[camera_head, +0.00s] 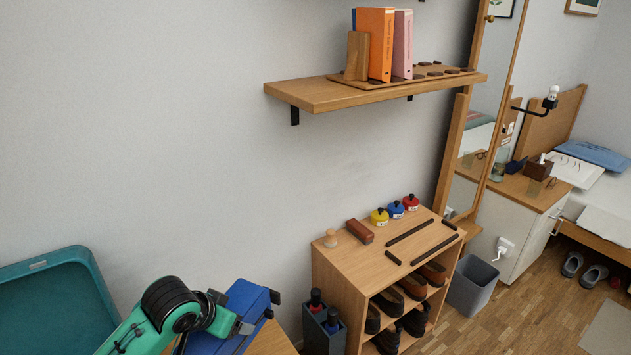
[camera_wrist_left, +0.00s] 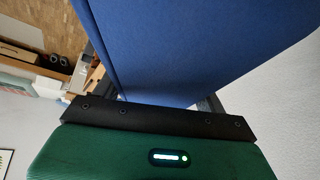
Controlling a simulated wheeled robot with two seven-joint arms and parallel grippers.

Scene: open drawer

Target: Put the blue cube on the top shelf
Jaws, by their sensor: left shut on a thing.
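The wall shelf (camera_head: 310,94) is higher up and to the right of the cube. It carries an orange book (camera_head: 374,45), a pink book (camera_head: 402,45) and a wooden bookend (camera_head: 357,56). My right gripper is out of view.
The shelf's left end is bare. A low cabinet (camera_head: 338,278) with shoes, small tins and brushes stands below it. A teal tray (camera_head: 55,310) is at the lower left, a dark caddy (camera_head: 323,330) near the cube, and a mirror (camera_head: 490,90) at right.

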